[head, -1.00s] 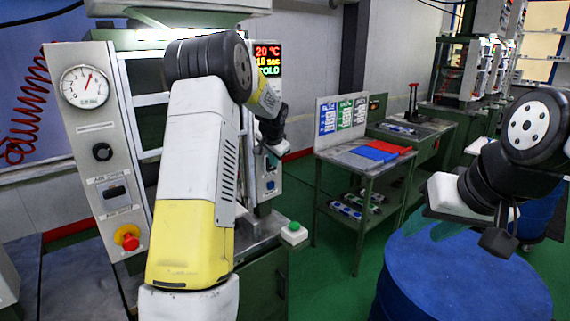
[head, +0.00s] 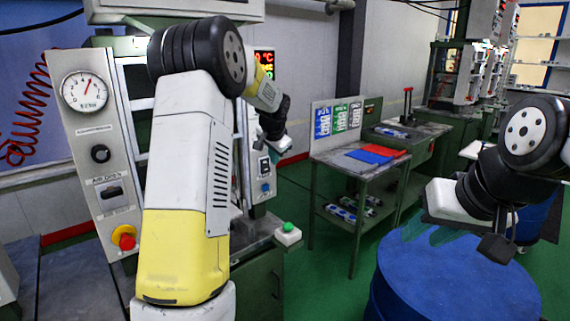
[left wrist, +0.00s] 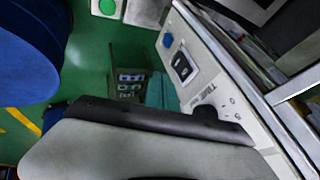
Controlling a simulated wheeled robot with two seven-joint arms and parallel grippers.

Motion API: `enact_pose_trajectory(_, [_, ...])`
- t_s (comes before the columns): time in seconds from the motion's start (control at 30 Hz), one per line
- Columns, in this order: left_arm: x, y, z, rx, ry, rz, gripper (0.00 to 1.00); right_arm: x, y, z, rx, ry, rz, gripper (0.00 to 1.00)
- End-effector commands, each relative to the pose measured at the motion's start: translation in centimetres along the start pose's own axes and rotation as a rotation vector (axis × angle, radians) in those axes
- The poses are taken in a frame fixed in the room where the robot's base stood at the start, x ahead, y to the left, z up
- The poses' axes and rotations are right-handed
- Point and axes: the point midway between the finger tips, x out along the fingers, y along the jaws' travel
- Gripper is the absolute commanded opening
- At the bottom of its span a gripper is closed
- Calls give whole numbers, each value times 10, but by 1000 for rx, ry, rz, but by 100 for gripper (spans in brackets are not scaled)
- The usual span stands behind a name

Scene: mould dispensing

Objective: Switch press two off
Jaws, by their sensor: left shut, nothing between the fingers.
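The press stands at the left. Its right-hand control panel (head: 258,190) carries a black rocker switch (head: 264,166) with a blue button (head: 265,188) below it. In the left wrist view the same rocker switch (left wrist: 181,66) and blue button (left wrist: 168,41) are clear, with a label reading TIME and a dark knob nearby. My left gripper (head: 272,132) is shut and empty, just in front of this panel above the switch. Its teal fingers (left wrist: 160,92) show beside the panel, apart from the switch. My right gripper (head: 427,234) hangs over the blue drum, its teal fingers apart, holding nothing visible.
The press's left panel (head: 98,150) has a gauge, knob, switch and red stop button. A green button box (head: 287,233) sits on the press bench's corner. A side table (head: 350,168) with coloured plates stands behind; a blue drum (head: 455,280) is at the front right.

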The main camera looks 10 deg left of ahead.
Motion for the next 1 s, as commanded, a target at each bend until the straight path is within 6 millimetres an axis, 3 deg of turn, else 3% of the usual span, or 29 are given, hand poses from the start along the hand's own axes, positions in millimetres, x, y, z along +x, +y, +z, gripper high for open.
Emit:
enact_pose_trajectory(0.2, [-39,0,0,0,1,0,0,0,0,0,0,0,0,36])
enact_pose_trajectory(0.4, [-57,0,0,0,0,1,0,0,0,0,0,0,0,36])
enact_pose_trajectory(0.77, [-59,1,1,0,-1,1,0,0,0,0,0,0,0,36])
enact_pose_trajectory(1.0, [-50,9,7,0,-1,0,0,0,0,0,0,0,0,36])
